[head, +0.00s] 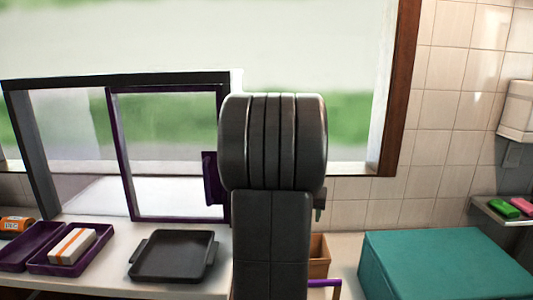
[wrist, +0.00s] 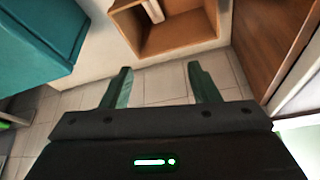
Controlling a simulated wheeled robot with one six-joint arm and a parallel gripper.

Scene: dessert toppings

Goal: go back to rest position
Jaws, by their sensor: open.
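My gripper (wrist: 161,80) shows in the wrist view with its two greenish fingers spread apart and nothing between them.
An open wooden box (wrist: 180,36) holding a pale object lies ahead in the wrist view. A teal box (head: 435,262) stands at right. A black tray (head: 172,257) and purple trays (head: 28,247) with packages sit left, before a framed window panel (head: 170,215).

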